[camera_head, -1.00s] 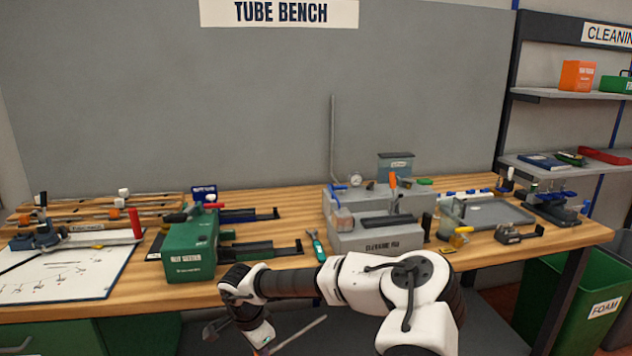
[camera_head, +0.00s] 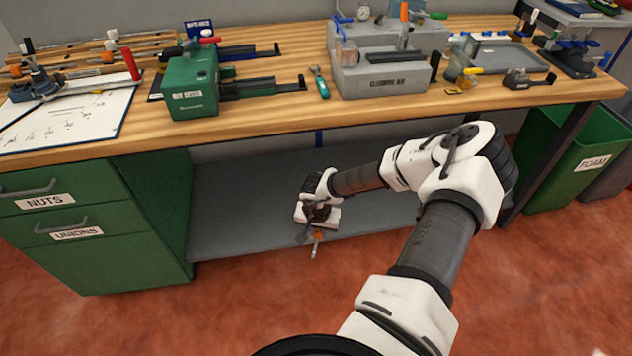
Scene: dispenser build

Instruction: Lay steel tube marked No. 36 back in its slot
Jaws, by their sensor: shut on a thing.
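My gripper (camera_head: 309,232) hangs in front of the bench, below the level of its top, over the lower grey shelf. It is shut on a thin steel tube (camera_head: 316,249), which looks short from this angle and shows a small orange patch. Any marking on the tube is too small to read, and the fingers partly hide it. Wooden racks (camera_head: 80,62) with rods or tubes lie at the back left of the bench top. No slot marked 36 can be made out.
The wooden bench top (camera_head: 270,112) carries a green box machine (camera_head: 190,88), a grey cleaning unit (camera_head: 385,75), a teal-handled tool (camera_head: 319,82) and a white sheet (camera_head: 65,115). Green drawers (camera_head: 90,215) stand below left, a green foam bin (camera_head: 570,160) at right. Red floor lies in front.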

